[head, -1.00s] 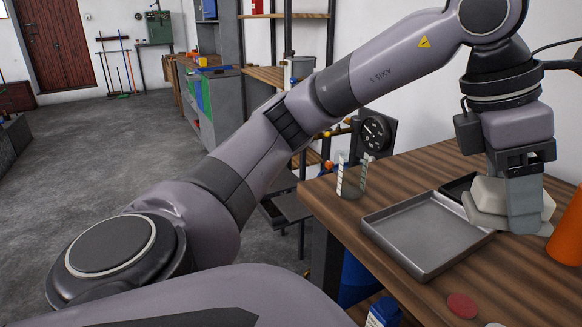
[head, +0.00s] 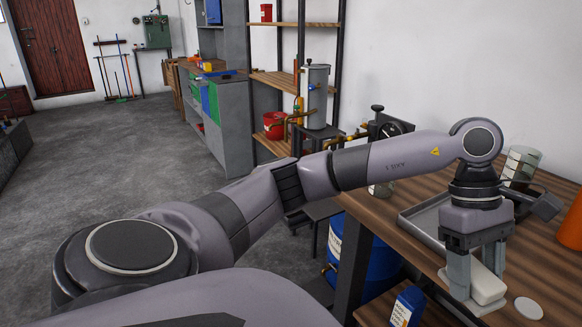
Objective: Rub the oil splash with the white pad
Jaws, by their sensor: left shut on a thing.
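The white pad (head: 488,286) is a pale rounded block low over the front part of the wooden table. My left gripper (head: 479,277) points down and is shut on it, one finger on each side. I cannot tell whether the pad's underside touches the table. No oil splash shows clearly; the round red patch seen earlier on the table is not visible and appears covered by the pad and gripper. A round whitish disc (head: 528,308) lies on the table just right of the pad. My right gripper is not in view.
A grey metal tray (head: 409,214) lies behind my gripper, partly hidden by it. An orange object (head: 571,229) and a glass jar (head: 521,163) stand on the table (head: 535,272). A blue drum (head: 372,262) and a blue container (head: 407,306) stand below the table's left edge.

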